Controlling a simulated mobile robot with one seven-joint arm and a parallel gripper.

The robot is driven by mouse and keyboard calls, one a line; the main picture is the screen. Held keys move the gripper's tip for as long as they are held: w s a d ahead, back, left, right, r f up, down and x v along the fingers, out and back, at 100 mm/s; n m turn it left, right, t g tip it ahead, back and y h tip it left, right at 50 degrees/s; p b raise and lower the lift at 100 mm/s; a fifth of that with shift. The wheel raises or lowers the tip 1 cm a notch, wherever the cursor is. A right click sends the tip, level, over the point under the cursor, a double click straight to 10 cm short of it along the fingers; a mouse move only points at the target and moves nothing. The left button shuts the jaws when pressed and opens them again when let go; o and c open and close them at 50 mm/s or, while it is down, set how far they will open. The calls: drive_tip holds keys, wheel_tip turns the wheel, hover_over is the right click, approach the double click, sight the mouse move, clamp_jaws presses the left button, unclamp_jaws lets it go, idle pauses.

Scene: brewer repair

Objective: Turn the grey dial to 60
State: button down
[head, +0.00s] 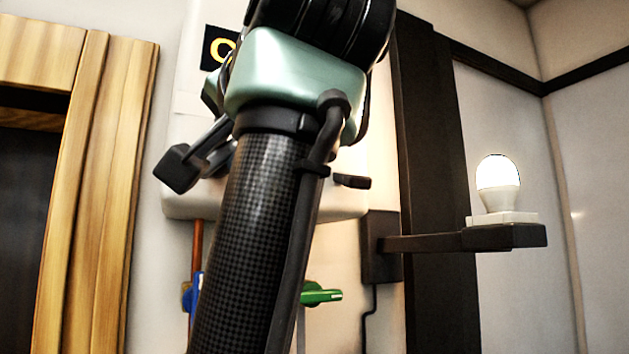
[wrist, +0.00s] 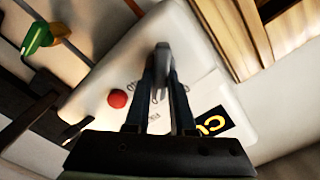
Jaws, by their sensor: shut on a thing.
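The grey dial (wrist: 161,56) is on the front of a white boiler box (wrist: 190,35), which hangs on the wall. In the wrist view my gripper (wrist: 161,78) reaches the box front with its two fingers on either side of the dial, shut on it. The fingers hide part of the dial and of the dark markings around it, so I cannot read its setting. A black display (wrist: 213,122) with yellow characters is partly visible. In the head view my arm hides the dial and most of the box (head: 190,190).
A red round button (wrist: 117,98) is beside the dial. Below the box are a blue valve handle (head: 195,298) and a green one (head: 321,295). A lit bulb (head: 497,184) stands on a dark bracket (head: 440,242) at right. A wooden frame (head: 95,190) is at left.

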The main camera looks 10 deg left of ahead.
drive_tip(key=c, duration=0.8)
unclamp_jaws()
drive_tip(key=shift+o, duration=0.2)
drive_tip(key=b+v, duration=0.7)
drive_tip(key=v, duration=0.6)
